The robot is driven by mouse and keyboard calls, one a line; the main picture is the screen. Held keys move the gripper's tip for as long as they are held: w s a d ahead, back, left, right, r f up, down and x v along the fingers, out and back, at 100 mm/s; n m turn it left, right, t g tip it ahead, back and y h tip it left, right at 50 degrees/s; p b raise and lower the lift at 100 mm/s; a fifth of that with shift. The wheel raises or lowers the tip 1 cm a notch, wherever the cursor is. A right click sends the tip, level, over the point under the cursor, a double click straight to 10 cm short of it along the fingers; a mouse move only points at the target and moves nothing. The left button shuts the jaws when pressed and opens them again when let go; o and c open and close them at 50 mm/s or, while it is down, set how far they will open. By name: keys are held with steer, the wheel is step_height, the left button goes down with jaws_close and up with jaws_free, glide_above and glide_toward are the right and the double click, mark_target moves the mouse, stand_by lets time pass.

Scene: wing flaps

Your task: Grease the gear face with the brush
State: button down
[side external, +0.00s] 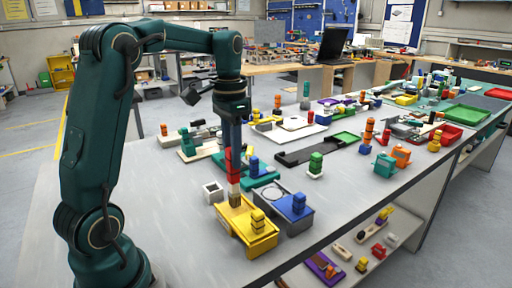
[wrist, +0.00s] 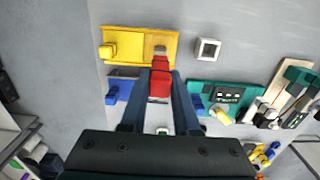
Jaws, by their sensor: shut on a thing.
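My gripper (side external: 232,148) is shut on a brush with a red handle (side external: 233,165) and points down. The brush's brown bristle end (side external: 234,193) is over the yellow tray (side external: 262,244), at its far left end; I cannot tell whether it touches. In the wrist view, the red brush (wrist: 160,84) sits between my fingertips (wrist: 160,73), its tip overlapping the yellow tray (wrist: 135,34).
A small white square box (side external: 213,191) stands left of the brush. Teal fixtures (side external: 258,177) lie behind. The table's front left is clear.

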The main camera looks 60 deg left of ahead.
steer(key=shift+f, duration=0.65)
stand_by(1.3)
steer(key=shift+r, duration=0.1)
steer(key=shift+r, duration=3.5)
steer(key=shift+w+d, duration=0.1)
steer(key=shift+d, duration=0.3)
steer(key=s+d+r, duration=0.1)
steer(key=d, duration=0.7)
steer(key=shift+d, duration=0.25)
steer(key=shift+r, duration=0.1)
